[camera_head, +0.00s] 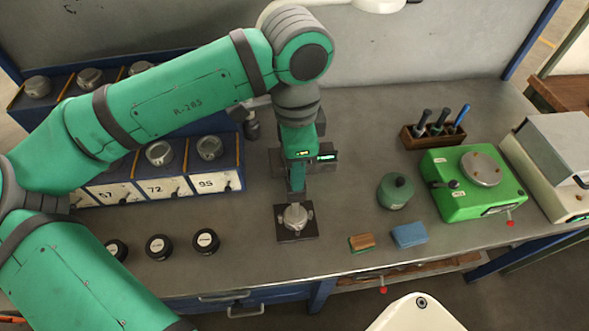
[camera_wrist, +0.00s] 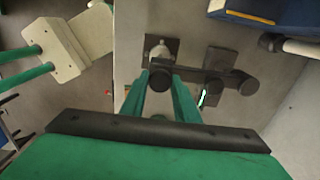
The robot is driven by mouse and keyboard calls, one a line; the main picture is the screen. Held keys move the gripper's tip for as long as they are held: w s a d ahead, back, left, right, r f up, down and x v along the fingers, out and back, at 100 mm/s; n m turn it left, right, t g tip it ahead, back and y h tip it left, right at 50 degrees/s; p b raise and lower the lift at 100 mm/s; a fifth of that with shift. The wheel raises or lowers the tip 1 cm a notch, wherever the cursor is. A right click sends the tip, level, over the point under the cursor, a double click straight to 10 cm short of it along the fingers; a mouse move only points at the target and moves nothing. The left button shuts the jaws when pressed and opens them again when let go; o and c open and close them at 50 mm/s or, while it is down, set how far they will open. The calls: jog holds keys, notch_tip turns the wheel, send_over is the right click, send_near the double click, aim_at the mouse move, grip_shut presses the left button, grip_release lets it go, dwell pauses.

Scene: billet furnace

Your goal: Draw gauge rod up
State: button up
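A dark gauge stand (camera_wrist: 208,62) shows in the wrist view, with a side arm ending in round black caps and a small lit readout (camera_wrist: 202,97). The readout also shows in the head view (camera_head: 327,157). A round black cap (camera_wrist: 160,80), which looks like the gauge rod's top, lies between my gripper's two green fingertips (camera_wrist: 160,77). Whether the fingers touch it is unclear. In the head view my gripper (camera_head: 297,188) points down and hides the rod. A metal piece (camera_head: 296,217) sits on the stand's dark base plate (camera_head: 298,237), below the fingers.
Several small black weights (camera_head: 159,246) lie left on the bench. A blue numbered rack (camera_head: 228,181) stands behind them. A green canister (camera_head: 395,191), a brown block (camera_head: 361,242), a blue block (camera_head: 409,235) and a green device (camera_head: 470,202) stand right. A tool holder (camera_head: 433,137) is behind.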

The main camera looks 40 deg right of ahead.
jog(key=shift+r, duration=4.25)
jog(key=o, duration=0.8)
jog(key=shift+r, duration=0.1)
jog(key=shift+o, duration=0.2)
jog(key=shift+r, duration=0.1)
jog(key=shift+r, duration=2.9)
